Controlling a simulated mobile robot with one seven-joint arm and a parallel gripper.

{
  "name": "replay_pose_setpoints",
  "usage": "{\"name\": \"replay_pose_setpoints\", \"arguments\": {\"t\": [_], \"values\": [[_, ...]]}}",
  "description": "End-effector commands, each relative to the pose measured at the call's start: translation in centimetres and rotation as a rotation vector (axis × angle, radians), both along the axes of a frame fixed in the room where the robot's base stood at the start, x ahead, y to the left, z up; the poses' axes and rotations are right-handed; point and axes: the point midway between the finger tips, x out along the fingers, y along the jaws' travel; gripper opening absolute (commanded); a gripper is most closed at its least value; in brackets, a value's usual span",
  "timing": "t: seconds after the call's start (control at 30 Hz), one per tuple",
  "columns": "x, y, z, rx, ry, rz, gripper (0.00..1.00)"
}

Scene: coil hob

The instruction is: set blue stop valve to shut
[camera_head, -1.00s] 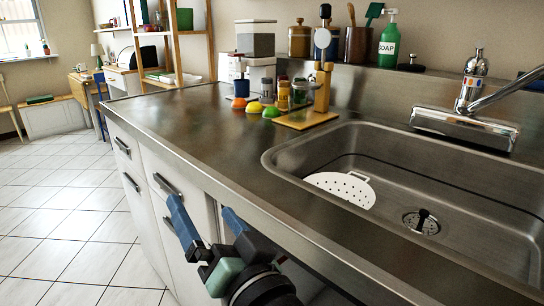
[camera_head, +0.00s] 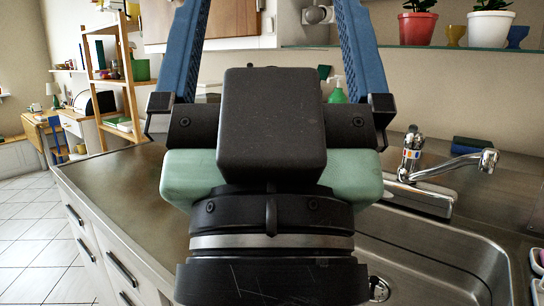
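I cannot make out a blue stop valve in the head view. My gripper (camera_head: 272,8) is large in the foreground, raised in front of the back wall. Its two blue fingers point up and stand wide apart, with their tips at or past the top edge. Nothing shows held between them. A pale round wall fitting (camera_head: 318,14) shows behind the gap between the fingers; I cannot tell what it is. My gripper's body hides the middle of the counter.
A steel counter (camera_head: 110,190) runs along the left. The sink (camera_head: 440,255) and chrome tap (camera_head: 425,180) are at the right. A shelf (camera_head: 450,50) with red (camera_head: 417,28) and white (camera_head: 490,27) plant pots is above. A green soap bottle (camera_head: 337,92) stands behind the right finger.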

Motion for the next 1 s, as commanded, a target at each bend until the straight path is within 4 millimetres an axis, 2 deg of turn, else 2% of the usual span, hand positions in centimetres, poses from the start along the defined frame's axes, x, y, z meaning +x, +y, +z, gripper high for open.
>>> {"name": "replay_pose_setpoints", "arguments": {"t": [0.03, 0.4, 0.6, 0.8, 1.0], "values": [[0.0, 0.0, 3.3, 0.0, 0.001, 0.0, 1.0], [0.1, 0.0, 14.5, 0.0, 0.002, 0.001, 1.0], [0.1, 0.1, 19.7, 0.0, 0.002, 0.003, 1.0], [0.1, 0.1, 22.0, 0.0, 0.003, 0.003, 1.0], [0.1, 0.1, 22.0, 0.0, 0.002, 0.003, 1.0]]}}
